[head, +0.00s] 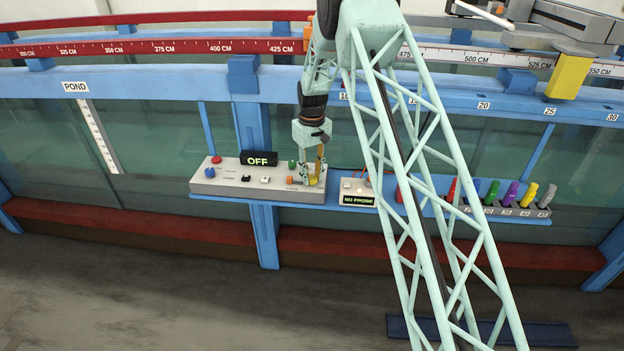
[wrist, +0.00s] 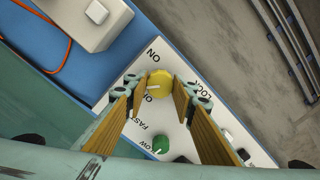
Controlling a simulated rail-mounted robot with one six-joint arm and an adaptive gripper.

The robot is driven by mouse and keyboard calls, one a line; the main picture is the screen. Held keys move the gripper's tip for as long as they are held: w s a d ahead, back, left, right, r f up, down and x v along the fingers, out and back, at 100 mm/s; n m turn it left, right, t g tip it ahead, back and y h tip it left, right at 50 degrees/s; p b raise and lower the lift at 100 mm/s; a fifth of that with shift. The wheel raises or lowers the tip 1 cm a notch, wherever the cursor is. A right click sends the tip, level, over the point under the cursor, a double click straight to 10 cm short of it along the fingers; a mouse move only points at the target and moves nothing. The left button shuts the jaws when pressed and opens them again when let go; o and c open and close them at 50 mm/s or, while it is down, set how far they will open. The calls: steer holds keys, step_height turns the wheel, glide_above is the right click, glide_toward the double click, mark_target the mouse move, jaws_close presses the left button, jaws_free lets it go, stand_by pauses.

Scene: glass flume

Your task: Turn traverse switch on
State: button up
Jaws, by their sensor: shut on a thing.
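The grey control panel (head: 225,187) sits on a blue ledge in front of the flume, with an OFF display (head: 259,160) above it. A round yellow knob (wrist: 159,84) with a light pointer line is on the panel, beside an ON mark and other partly hidden lettering. My gripper (head: 314,180) is over the right end of the panel, pointing down. In the wrist view my gripper (wrist: 157,97) has its two ochre finger pads on either side of the yellow knob, shut on it. The fingers hide some labels, so I cannot read the switch's name.
A green knob (wrist: 175,146) marked FAST and SLOW sits close to the yellow one. Red and blue buttons are at the panel's left end. A NO PROBE box (head: 357,194) stands just right of the panel. Coloured probes (head: 512,194) stand in a rack farther right.

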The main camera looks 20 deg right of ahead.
mark_target(312, 177)
steer(key=m+b, duration=0.2)
steer(key=m, duration=0.3)
steer(key=m+b, duration=0.1)
steer(key=m, duration=0.4)
steer(key=shift+m, duration=0.3)
stand_by(0.4)
steer(key=o, duration=0.9)
steer(key=shift+r, duration=0.2)
steer(key=shift+r, duration=5.85)
steer(key=shift+a, duration=0.1)
